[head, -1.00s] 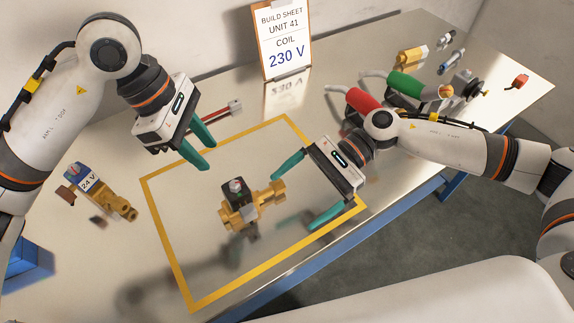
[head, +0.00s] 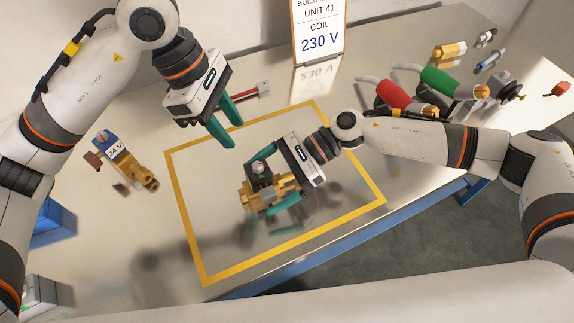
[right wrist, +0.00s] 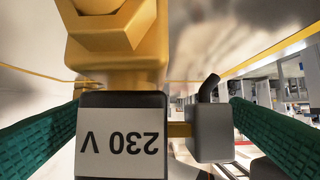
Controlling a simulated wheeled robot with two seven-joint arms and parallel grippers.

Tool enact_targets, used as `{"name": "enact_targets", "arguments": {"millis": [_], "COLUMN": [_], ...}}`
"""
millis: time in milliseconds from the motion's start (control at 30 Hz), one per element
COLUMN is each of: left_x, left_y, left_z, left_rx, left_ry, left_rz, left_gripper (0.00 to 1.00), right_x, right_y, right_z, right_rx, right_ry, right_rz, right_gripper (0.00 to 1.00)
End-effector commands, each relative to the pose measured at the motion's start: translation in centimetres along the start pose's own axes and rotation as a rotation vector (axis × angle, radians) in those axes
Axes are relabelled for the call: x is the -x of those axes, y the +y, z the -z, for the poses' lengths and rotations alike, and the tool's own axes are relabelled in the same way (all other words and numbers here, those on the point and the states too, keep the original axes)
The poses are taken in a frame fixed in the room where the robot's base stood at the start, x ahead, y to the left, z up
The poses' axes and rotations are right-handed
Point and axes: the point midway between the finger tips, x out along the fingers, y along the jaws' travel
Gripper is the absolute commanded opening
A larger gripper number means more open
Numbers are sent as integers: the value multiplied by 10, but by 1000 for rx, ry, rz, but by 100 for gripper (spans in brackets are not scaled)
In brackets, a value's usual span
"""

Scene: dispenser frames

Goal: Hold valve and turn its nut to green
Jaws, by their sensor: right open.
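A brass valve (head: 256,196) with a black coil stands inside the yellow-outlined square. In the right wrist view its coil label (right wrist: 120,143) reads 230 V upside down, with a brass hex part (right wrist: 115,25) above and a grey connector (right wrist: 211,133) beside it. My right gripper (head: 268,182) is open, with one teal finger on each side of the valve; gaps show in the wrist view. My left gripper (head: 236,134) is open and empty above the far side of the square. I cannot make out any green mark on the valve.
A second brass valve labelled 24 V (head: 137,172) lies left of the square. A build sheet (head: 318,35) reading COIL 230 V stands at the back. Red (head: 383,94) and green (head: 448,82) handled tools and brass fittings are at the right. A red-tipped part (head: 263,90) lies behind my left gripper.

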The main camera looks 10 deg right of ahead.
Motion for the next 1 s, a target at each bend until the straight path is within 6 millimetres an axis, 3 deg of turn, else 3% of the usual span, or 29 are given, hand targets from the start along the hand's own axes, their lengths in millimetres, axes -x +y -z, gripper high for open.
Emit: {"name": "enact_targets", "arguments": {"millis": [200, 500, 1000], "left_x": [0, 0, 0], "left_y": [0, 0, 0], "left_z": [0, 0, 0], "left_rx": [0, 0, 0], "left_ry": [0, 0, 0], "left_rz": [0, 0, 0], "left_gripper": [36, 36, 36], "right_x": [-17, -19, -18], "right_y": [0, 0, 0], "right_z": [0, 0, 0], "right_rx": [1, 0, 0], "right_ry": [0, 0, 0], "right_rz": [1, 0, 0], "right_gripper": [99, 99, 20]}}
